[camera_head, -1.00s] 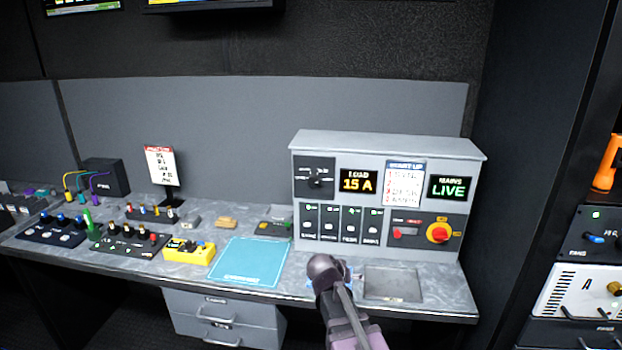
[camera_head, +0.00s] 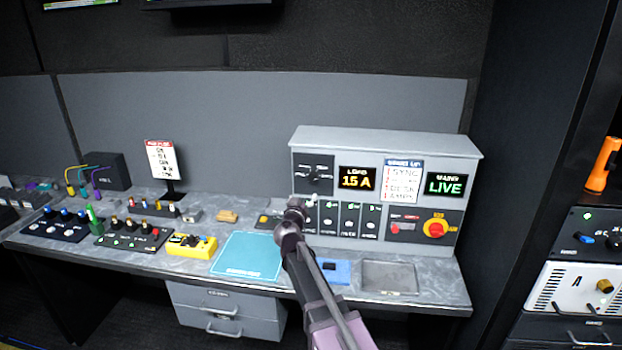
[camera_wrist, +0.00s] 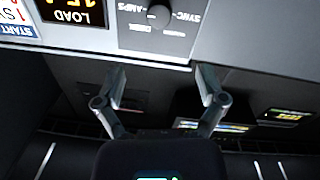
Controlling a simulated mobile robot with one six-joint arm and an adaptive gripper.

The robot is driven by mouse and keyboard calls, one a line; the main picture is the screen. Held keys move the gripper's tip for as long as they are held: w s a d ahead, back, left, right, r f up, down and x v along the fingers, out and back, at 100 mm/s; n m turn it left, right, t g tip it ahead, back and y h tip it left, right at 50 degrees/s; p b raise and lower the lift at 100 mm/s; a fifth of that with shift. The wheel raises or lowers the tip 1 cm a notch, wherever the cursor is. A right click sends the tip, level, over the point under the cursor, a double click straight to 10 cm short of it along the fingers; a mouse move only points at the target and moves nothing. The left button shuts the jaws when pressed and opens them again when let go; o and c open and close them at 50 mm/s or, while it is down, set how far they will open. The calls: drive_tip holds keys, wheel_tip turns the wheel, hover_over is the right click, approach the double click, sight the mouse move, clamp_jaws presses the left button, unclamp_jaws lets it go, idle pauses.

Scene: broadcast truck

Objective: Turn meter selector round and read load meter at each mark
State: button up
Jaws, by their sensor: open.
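The meter selector is a dark round knob (camera_head: 316,176) on the black upper-left panel of the grey console. It shows upside down at the top of the wrist view (camera_wrist: 159,15), with small white labels round it. The load meter (camera_head: 357,180) is right of it, amber on black, reading 15 A; its lower part also shows in the wrist view (camera_wrist: 73,12). My gripper (camera_wrist: 162,82) is open and empty, its two fingers apart. The knob is beyond the fingertips and not between them. In the head view my wrist stands in front of the console's lower left and hides the fingers' detail.
A START UP card (camera_head: 403,181), a green LIVE display (camera_head: 446,185) and a red rotary switch on yellow (camera_head: 436,228) are on the console. Below it are a blue item (camera_head: 335,271) and a grey tray (camera_head: 389,291). A teal mat (camera_head: 247,256) lies left.

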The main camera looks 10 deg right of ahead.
sight(312, 178)
drive_tip(key=shift+w, duration=0.1)
drive_tip(key=x, duration=1.3)
drive_tip(key=shift+w+d, duration=0.2)
drive_tip(key=shift+w, duration=0.1)
drive_tip(key=c, duration=1.2)
